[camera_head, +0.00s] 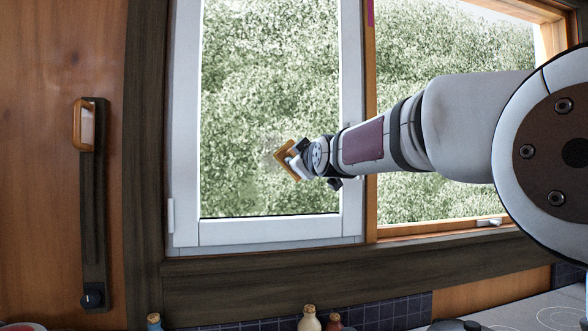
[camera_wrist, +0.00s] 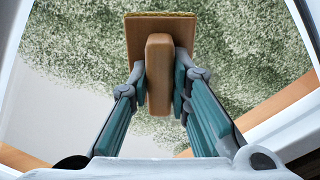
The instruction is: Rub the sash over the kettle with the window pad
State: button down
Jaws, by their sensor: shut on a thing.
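My gripper (camera_head: 297,160) is shut on the window pad (camera_head: 285,157), an orange-brown block with a flat plate. In the wrist view the fingers (camera_wrist: 160,85) clasp the pad's handle (camera_wrist: 159,75) from both sides. Its wider plate (camera_wrist: 136,38), with a yellowish edge, faces the glass. The white-framed sash (camera_head: 185,130) fills the left part of the window, and the pad is in front of its pane, right of centre. I cannot tell whether the pad touches the glass. A faint greyish patch (camera_head: 268,153) shows beside the pad. A dark lidded item (camera_head: 455,325) at the bottom edge may be the kettle; most of it is cut off.
A second window part with a wooden frame (camera_head: 370,190) is on the right, behind my arm. A dark sill (camera_head: 300,262) runs below. Small corked bottles (camera_head: 309,321) stand under it. A dark rail with a wooden handle (camera_head: 84,125) is on the left wall.

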aim_at(291, 151)
jog(key=shift+w+d+b, duration=0.2)
jog(key=shift+d+b, duration=0.6)
jog(key=shift+b, duration=0.7)
jog(key=shift+a+r+p, duration=0.1)
jog(key=shift+r+p, duration=0.85)
jog(key=shift+r, duration=0.15)
jog(key=shift+s+a+p, duration=0.3)
jog(key=shift+a+p, duration=0.4)
jog(key=shift+a, duration=0.2)
jog(key=shift+s+a+p, duration=0.25)
jog(key=shift+a+p, duration=0.4)
jog(key=shift+a, duration=0.2)
jog(key=shift+s+a+f+p, duration=0.1)
jog(key=shift+s+a+p, duration=0.25)
jog(key=shift+a+p, duration=1.05)
jog(key=shift+s+a+r+p, duration=0.1)
jog(key=shift+s+a+p, duration=0.2)
jog(key=shift+a+p, duration=1.05)
jog(key=shift+s+a+f+p, duration=0.1)
jog(key=shift+s+a+p, duration=0.25)
jog(key=shift+a+p, duration=1)
jog(key=shift+d+r+p, duration=0.6)
jog(key=shift+r+p, duration=0.2)
jog(key=shift+r, duration=0.1)
jog(key=shift+w+d+b, duration=0.4)
jog(key=shift+d+b, duration=0.35)
jog(key=shift+b, duration=0.15)
jog(key=shift+w+d+b, duration=0.25)
jog(key=shift+d+b, duration=0.85)
jog(key=shift+b, duration=0.15)
